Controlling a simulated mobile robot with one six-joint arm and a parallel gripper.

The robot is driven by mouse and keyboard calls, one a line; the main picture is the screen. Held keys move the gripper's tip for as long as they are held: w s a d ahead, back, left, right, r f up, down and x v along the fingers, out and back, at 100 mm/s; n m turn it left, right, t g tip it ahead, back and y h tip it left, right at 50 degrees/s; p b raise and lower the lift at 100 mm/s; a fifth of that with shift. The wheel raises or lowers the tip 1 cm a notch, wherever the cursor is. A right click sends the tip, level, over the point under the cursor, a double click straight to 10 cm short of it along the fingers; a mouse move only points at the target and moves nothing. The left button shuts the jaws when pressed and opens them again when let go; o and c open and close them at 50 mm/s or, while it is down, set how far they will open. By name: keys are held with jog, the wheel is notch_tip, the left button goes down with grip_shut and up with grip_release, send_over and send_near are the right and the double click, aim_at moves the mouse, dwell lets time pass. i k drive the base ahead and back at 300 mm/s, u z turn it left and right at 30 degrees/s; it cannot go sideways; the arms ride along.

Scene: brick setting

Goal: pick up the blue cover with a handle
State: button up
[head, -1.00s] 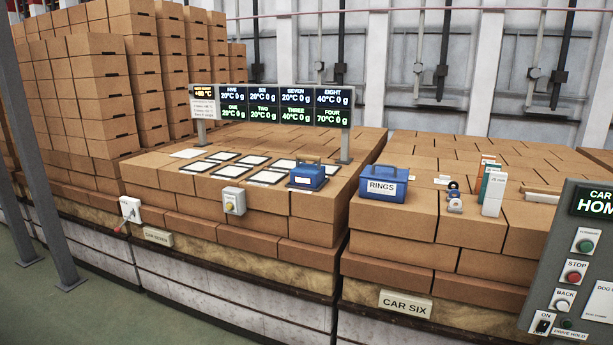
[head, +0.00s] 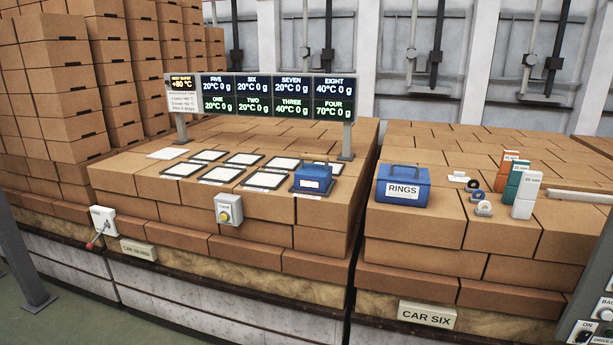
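The blue cover with a handle (head: 314,179) sits at the right front of the rows of pads on the left brick stack. It is a small blue box shape with a handle on top and a white label on its front. It appears to stand over one of the pads; what is under it is hidden. A larger blue box marked RINGS (head: 403,186), also with a top handle, stands on the right brick stack. My gripper is not in view.
White pads (head: 220,174) lie in rows left of the cover. A display board on posts (head: 275,96) stands behind. A button box (head: 228,210) and a red-handled lever (head: 101,222) are on the front. Rings (head: 483,208) and upright boxes (head: 526,194) stand right. A gap separates the stacks.

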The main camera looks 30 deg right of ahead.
aim_at(313, 178)
jog(key=u, duration=0.15)
jog(key=i, duration=0.9)
jog(key=u, duration=0.35)
